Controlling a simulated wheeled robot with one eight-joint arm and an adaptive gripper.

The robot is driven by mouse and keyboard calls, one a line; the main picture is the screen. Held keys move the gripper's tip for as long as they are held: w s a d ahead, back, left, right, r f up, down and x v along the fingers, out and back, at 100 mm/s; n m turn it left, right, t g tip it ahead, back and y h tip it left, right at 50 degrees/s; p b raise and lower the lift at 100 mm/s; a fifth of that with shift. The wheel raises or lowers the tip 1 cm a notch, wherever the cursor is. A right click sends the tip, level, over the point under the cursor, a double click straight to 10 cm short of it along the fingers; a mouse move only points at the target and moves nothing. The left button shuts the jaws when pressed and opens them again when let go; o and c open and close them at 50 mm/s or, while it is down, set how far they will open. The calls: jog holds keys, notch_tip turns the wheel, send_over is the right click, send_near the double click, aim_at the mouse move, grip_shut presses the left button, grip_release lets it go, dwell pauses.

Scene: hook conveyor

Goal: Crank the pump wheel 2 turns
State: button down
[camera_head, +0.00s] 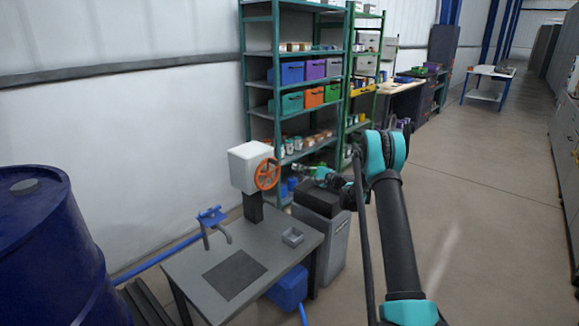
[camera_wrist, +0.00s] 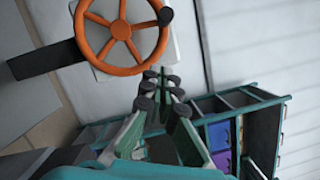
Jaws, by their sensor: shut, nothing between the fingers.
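The orange pump wheel (camera_head: 267,174) is mounted on the side of a white box (camera_head: 247,160) that stands on a dark post above the grey table. In the wrist view the wheel (camera_wrist: 123,30) shows its spokes and hub, with a black knob (camera_wrist: 165,15) at the right of its rim. My gripper (camera_head: 305,170) is to the right of the wheel in the head view. In the wrist view my gripper (camera_wrist: 158,78) is shut and empty, its tips just below the wheel's rim. I cannot tell whether they touch it.
A dark-topped grey cabinet (camera_head: 322,225) stands right of the table. A blue barrel (camera_head: 50,250) is at the left. Shelves (camera_head: 300,60) stand behind; the floor at right is open.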

aim_at(277, 163)
jog(key=v, duration=0.4)
jog(key=shift+d+r, duration=0.1)
jog(key=c, duration=2.2)
grip_release()
jog(key=shift+s+d, duration=0.15)
jog(key=shift+d, duration=0.05)
jog(key=shift+o, duration=1)
jog(key=shift+s+d, duration=0.1)
jog(key=shift+s, duration=0.05)
jog(key=o, duration=0.6)
jog(key=s+r+m+t+h, duration=0.1)
jog(key=s+m, duration=0.2)
jog(key=m, duration=0.1)
jog(key=s+a+r+m+t+h, duration=0.1)
jog(key=s+m, duration=0.2)
jog(key=m, duration=0.1)
jog(key=s+r+m+h, duration=0.1)
jog(key=s+m, duration=0.2)
jog(key=m, duration=0.1)
jog(key=shift+s+a+r+t, duration=0.15)
jog(key=shift+s+a+t, duration=0.1)
jog(key=shift+t, duration=0.15)
jog(key=x, duration=1.7)
jog(key=shift+w, duration=0.15)
grip_shut()
